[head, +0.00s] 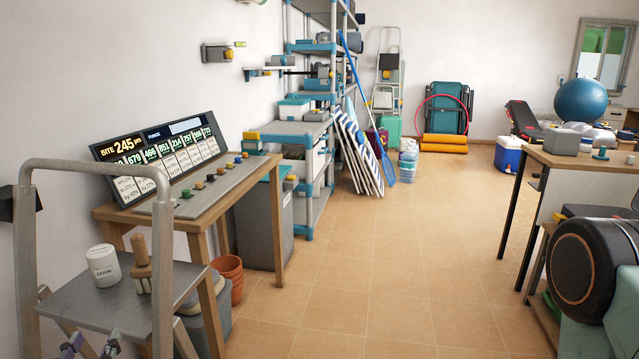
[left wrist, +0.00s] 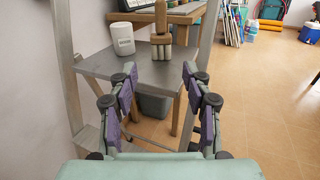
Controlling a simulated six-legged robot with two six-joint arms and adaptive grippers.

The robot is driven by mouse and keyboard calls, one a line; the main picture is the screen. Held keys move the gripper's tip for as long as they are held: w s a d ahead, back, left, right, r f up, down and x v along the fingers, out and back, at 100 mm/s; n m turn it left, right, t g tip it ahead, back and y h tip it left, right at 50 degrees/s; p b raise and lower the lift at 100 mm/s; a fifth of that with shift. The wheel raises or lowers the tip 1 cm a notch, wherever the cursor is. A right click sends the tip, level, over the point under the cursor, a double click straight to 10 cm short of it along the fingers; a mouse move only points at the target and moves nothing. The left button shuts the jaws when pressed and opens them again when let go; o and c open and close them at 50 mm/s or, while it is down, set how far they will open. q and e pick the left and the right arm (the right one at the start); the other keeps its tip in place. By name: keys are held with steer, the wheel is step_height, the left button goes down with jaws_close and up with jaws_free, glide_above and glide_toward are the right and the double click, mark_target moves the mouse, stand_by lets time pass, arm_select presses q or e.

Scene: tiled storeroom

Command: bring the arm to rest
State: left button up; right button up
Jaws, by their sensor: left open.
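My left gripper (head: 92,346) shows at the bottom left of the head view, low at the front of a grey stand with a tall frame (head: 70,300). In the left wrist view my left gripper (left wrist: 159,82) is open, its purple-padded fingers apart with nothing between them. Beyond the fingers, the stand's shelf (left wrist: 110,68) holds a white canister (left wrist: 122,39) and a wooden peg-like object (left wrist: 160,40). The canister (head: 103,266) and wooden object (head: 141,264) stand upright in the head view too. My right gripper is not in view.
A wooden desk (head: 187,222) with a sloped display panel (head: 160,158) stands behind the stand. A terracotta pot (head: 228,279) is beneath it. A wooden table (head: 590,163) and a round black drum-like object (head: 585,262) are at the right. The tiled floor (head: 375,270) between is clear.

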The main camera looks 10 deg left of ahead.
arm_select(q)
steer(key=s+d+f+m+g+h, duration=0.25)
steer(key=d+f+m+g, duration=0.35)
steer(key=m, duration=0.6)
steer(key=s+d+f+m+g+h, duration=0.1)
steer(key=d+f+m+g+h, duration=0.1)
steer(key=d+f+m+h, duration=0.65)
steer(key=s+d+f+m+g+y, duration=0.2)
steer(key=s+f+m+g, duration=0.2)
steer(key=s+m, duration=0.5)
steer(key=s+d+f+m+g+y, duration=0.2)
steer(key=s+f+m+g+y, duration=0.1)
steer(key=s+m, duration=0.6)
steer(key=shift+s+d+f+g, duration=0.15)
steer(key=shift+s+f+g, duration=0.5)
steer(key=shift+g, duration=0.35)
steer(key=shift+m, duration=0.25)
